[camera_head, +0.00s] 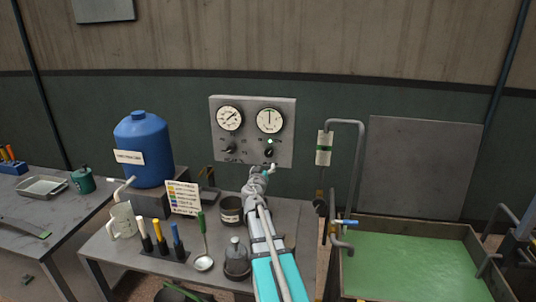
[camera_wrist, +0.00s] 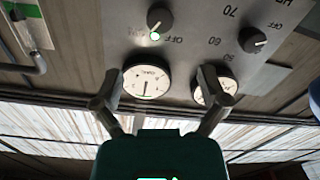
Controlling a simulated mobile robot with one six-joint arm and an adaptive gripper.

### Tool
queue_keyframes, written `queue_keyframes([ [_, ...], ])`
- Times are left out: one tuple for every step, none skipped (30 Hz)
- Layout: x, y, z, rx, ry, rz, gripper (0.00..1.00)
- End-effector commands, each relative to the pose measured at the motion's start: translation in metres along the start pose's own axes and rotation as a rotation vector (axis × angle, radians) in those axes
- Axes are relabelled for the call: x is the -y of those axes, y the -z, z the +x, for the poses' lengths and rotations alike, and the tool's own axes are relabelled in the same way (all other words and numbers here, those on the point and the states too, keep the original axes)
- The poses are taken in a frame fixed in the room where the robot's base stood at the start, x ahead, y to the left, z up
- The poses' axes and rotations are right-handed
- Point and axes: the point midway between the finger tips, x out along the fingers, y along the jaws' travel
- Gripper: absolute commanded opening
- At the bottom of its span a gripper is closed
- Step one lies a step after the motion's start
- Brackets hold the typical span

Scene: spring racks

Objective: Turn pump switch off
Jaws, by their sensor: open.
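A grey control panel (camera_head: 217,121) is on the back wall. Its right-hand black knob (camera_head: 269,152) has a lit green lamp (camera_head: 270,141) just above it. In the wrist view, which is upside down, this knob (camera_wrist: 160,18) is at the top with the green lamp (camera_wrist: 155,36) glowing and an OFF mark beside it. It appears to be the pump switch. My gripper (camera_head: 262,170) is just below the panel in the head view. In the wrist view my gripper (camera_wrist: 160,88) has its fingers spread, empty and apart from the knob.
A second knob (camera_head: 229,149) with a numbered scale is left of the switch. Two gauges (camera_head: 229,118) (camera_head: 269,121) are above. Pipes (camera_head: 359,160) rise at right.

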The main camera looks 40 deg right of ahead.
Motion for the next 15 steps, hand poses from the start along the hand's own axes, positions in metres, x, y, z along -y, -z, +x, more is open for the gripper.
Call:
queue_keyframes([
  [0.001, 0.0, 0.008, 0.0, 0.0, 0.0, 0.93],
  [0.001, 0.0, 0.011, 0.0, 0.0, 0.0, 0.93],
  [0.001, 0.0, 0.016, 0.0, 0.0, 0.0, 0.93],
  [0.001, 0.0, 0.02, 0.0, 0.0, 0.0, 0.93],
  [0.002, 0.0, 0.024, 0.0, 0.001, 0.0, 0.93],
  [0.002, 0.0, 0.03, 0.0, 0.001, 0.0, 0.93],
  [0.002, 0.001, 0.035, 0.0, 0.001, 0.0, 0.93],
  [0.002, 0.001, 0.039, 0.0, 0.001, 0.0, 0.93],
  [0.002, 0.001, 0.046, 0.0, 0.001, 0.0, 0.93],
  [0.002, 0.0, 0.051, 0.0, 0.0, 0.0, 0.93],
  [0.002, 0.0, 0.055, 0.0, 0.0, 0.0, 0.93],
  [0.002, 0.0, 0.061, 0.0, 0.0, 0.0, 0.93],
  [0.002, 0.0, 0.066, 0.0, 0.0, 0.0, 0.93],
  [0.002, 0.0, 0.071, 0.0, 0.0, 0.0, 0.93],
  [0.002, 0.0, 0.077, 0.0, 0.001, 0.0, 0.93],
])
